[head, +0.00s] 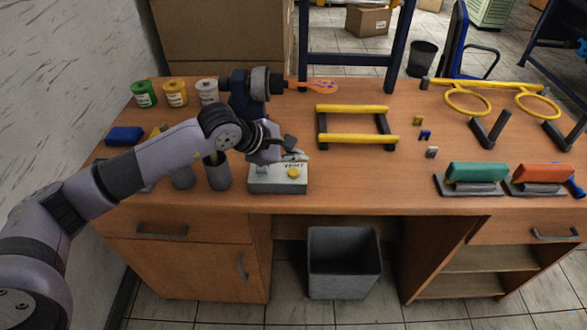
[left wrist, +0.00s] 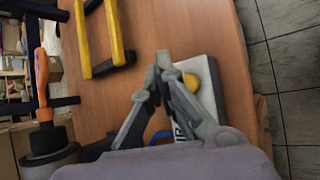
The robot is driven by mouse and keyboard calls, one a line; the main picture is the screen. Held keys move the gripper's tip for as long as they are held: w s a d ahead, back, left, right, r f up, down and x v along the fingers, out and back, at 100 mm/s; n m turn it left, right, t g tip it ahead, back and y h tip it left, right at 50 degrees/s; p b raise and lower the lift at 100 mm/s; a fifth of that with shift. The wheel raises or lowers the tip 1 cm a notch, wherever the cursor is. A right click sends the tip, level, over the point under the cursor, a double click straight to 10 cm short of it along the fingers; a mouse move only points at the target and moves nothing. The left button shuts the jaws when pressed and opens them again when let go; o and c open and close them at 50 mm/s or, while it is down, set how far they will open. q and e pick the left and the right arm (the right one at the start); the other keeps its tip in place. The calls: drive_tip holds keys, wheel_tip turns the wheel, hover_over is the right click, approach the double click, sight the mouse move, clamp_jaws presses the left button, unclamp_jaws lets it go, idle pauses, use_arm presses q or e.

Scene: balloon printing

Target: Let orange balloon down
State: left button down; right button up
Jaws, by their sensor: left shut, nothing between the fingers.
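The orange balloon (head: 318,86) with dark markings looks thin and limp. It lies sideways on the nozzle of a dark inflating device (head: 252,88) at the back of the desk. The balloon also shows in the left wrist view (left wrist: 41,72). A pale control box (head: 278,187) stands near the desk's front edge, with a round yellow button (head: 293,173) beside lettering. My left gripper (head: 296,151) is shut and empty, just above and behind the box. In the left wrist view its fingertips (left wrist: 163,66) are beside the yellow button (left wrist: 190,83). Contact cannot be told.
Green, yellow and white paint pots (head: 175,93) stand at the back left. Grey cups (head: 217,172) are left of the box. A yellow-barred frame (head: 357,138) stands mid-desk. Green (head: 476,173) and orange (head: 542,172) stamps sit at right. A grey bin (head: 344,263) is below.

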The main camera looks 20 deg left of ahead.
sight(295, 174)
use_arm(q)
drive_tip(key=shift+r+p, duration=0.5)
drive_tip(key=shift+r, duration=1.05)
